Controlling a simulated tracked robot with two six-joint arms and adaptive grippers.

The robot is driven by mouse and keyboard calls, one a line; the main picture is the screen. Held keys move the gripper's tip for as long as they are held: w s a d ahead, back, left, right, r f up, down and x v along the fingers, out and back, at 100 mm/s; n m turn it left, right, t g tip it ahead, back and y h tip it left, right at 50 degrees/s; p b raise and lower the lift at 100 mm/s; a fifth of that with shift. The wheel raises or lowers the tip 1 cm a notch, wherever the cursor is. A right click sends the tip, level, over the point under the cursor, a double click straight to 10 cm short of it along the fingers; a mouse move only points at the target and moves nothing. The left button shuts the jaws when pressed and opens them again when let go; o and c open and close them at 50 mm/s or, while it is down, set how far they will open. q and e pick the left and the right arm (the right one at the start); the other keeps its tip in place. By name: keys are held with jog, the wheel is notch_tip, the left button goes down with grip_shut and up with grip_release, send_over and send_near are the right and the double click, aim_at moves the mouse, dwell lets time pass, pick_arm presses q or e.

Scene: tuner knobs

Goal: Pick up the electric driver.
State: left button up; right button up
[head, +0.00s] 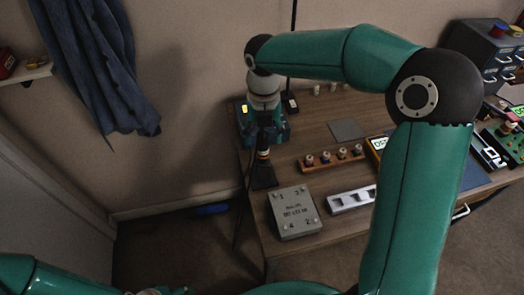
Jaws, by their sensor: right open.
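My right arm reaches over the table from the right, and its wrist hangs down at the table's back left corner. My right gripper (265,128) points downward there, dark and small in the view; it is open. Just below it is a dark upright thing with an orange band and a wide black foot (263,177), which looks like the electric driver. The gripper overlaps its top in the view; I cannot tell whether they touch. Part of my left arm shows at the bottom left, but its gripper is not clearly visible.
A teal case (245,126) with a yellow label stands beside the gripper. A grey box (294,212), a wooden rack of knobs (331,159), a pale slotted block (350,200) and a grey mat (347,130) lie on the wooden table (312,135). Drawers (487,48) stand at the back right.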

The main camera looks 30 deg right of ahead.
aim_at(263, 147)
jog(key=shift+f+p, duration=0.35)
jog(key=shift+f, duration=2)
jog(key=shift+w, duration=0.1)
grip_shut()
